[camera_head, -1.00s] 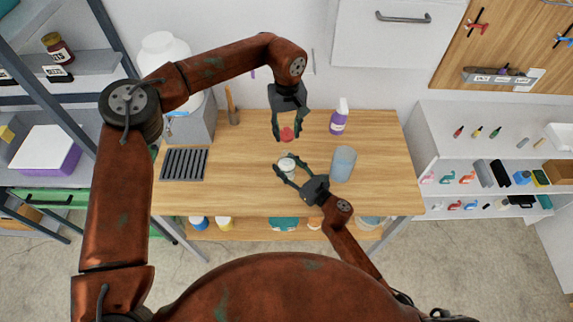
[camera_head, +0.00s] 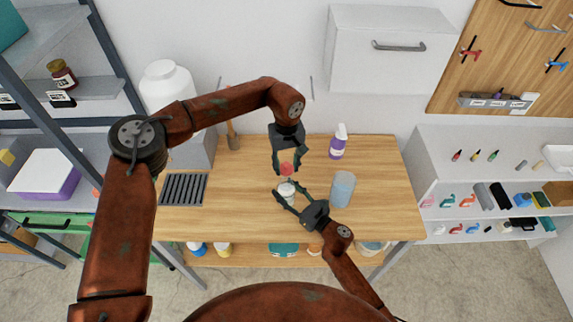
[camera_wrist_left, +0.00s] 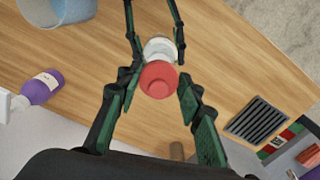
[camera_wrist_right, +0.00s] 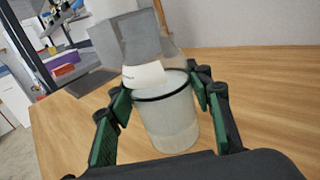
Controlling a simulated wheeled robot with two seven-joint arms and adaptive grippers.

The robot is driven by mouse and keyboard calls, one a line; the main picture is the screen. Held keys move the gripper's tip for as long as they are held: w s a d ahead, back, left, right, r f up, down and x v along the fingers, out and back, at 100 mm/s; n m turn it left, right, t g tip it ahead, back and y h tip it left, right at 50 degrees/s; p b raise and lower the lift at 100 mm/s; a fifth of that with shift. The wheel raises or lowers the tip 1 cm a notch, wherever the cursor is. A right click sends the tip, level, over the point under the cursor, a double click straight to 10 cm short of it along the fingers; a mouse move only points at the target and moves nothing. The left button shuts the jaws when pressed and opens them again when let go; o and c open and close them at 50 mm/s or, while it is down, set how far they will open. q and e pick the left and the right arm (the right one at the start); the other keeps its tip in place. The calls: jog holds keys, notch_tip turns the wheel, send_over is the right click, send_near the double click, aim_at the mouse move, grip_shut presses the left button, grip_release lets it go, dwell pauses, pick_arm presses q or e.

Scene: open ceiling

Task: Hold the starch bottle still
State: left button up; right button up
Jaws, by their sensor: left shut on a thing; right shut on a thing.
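The starch bottle (camera_head: 287,189), small and pale, stands on the wooden table between the fingers of my right gripper (camera_head: 286,195). In the right wrist view a translucent vessel (camera_wrist_right: 170,122) with a dark rim sits between those fingers. My left gripper (camera_head: 287,163) reaches down from above, shut on a red cap-like piece (camera_head: 286,169). In the left wrist view the red piece (camera_wrist_left: 158,80) overlaps the pale bottle (camera_wrist_left: 160,49); I cannot tell whether they touch.
A clear blue-tinted beaker (camera_head: 342,189) stands right of the bottle. A purple spray bottle (camera_head: 338,145) is behind it. A dark slotted rack (camera_head: 184,189) lies at the table's left. The front strip of the table (camera_head: 230,222) is clear.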

aim_at(287, 180)
pick_arm(q)
jog(key=shift+f, duration=1.85)
jog(key=shift+f, duration=1)
dwell(1.5)
jog(key=o, duration=0.8)
jog(key=shift+o, duration=0.5)
jog(key=o, duration=0.4)
jog(key=shift+r, duration=0.1)
jog(key=shift+r, duration=2.9)
